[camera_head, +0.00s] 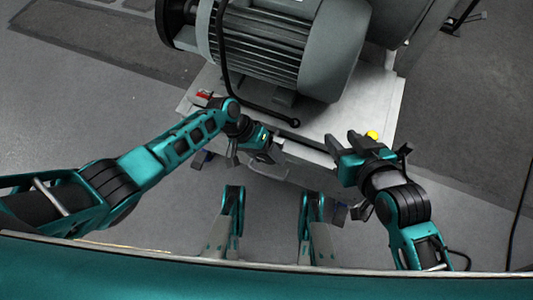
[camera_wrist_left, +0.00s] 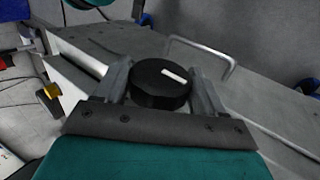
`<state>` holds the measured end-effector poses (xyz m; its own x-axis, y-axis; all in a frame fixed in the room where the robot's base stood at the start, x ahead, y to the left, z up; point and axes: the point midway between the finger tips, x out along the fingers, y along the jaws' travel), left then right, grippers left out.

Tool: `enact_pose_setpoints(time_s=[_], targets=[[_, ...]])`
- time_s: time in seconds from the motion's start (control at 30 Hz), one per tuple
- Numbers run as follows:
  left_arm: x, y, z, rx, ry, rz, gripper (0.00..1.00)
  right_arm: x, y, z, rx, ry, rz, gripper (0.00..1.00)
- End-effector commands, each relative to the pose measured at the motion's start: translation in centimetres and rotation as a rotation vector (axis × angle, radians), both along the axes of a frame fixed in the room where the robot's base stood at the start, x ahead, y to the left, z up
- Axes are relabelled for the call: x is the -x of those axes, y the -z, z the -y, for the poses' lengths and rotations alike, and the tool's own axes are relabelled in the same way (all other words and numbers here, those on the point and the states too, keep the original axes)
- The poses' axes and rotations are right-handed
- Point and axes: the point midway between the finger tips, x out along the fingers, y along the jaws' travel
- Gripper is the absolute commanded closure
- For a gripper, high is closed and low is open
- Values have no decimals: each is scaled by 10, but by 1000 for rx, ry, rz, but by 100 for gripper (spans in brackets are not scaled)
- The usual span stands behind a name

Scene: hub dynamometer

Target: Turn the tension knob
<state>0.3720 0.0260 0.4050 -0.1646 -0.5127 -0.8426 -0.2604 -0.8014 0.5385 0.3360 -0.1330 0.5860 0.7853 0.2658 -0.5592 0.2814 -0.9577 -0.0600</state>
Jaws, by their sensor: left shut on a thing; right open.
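The tension knob (camera_wrist_left: 158,88) is a round black knob with a white pointer mark, seen in the left wrist view. My left gripper (camera_wrist_left: 161,80) has one finger on each side of it and is shut on it. The white mark points toward the right of that view. In the head view my left gripper (camera_head: 274,145) is at the front edge of the machine's base, and the knob cannot be made out there. My right gripper (camera_head: 341,139) is open and empty, over the front right part of the base.
A large grey motor (camera_head: 270,45) stands on the pale machine base (camera_head: 384,108). A yellow part (camera_head: 372,135) shows just beyond my right gripper, and a red part (camera_head: 204,94) at the base's left corner. A bent metal handle (camera_wrist_left: 205,47) rises behind the knob.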

Motion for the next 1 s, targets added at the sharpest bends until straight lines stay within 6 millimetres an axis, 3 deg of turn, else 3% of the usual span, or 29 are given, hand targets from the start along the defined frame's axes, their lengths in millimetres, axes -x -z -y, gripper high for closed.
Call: enact_pose_setpoints(time_s=[0.57,0.6,0.8,1.0], targets=[[2,1,0,41,3,-19,61,-4,-4,-3,-5,-4,13,57],[2,1,0,41,3,-19,30,-4,-4,-3,-5,-4,13,57],[1,1,0,41,2,-17,10,-2,-3,-3,-6,-3,9,57],[1,0,0,41,2,-16,10,0,-1,-3,-6,-3,4,57]])
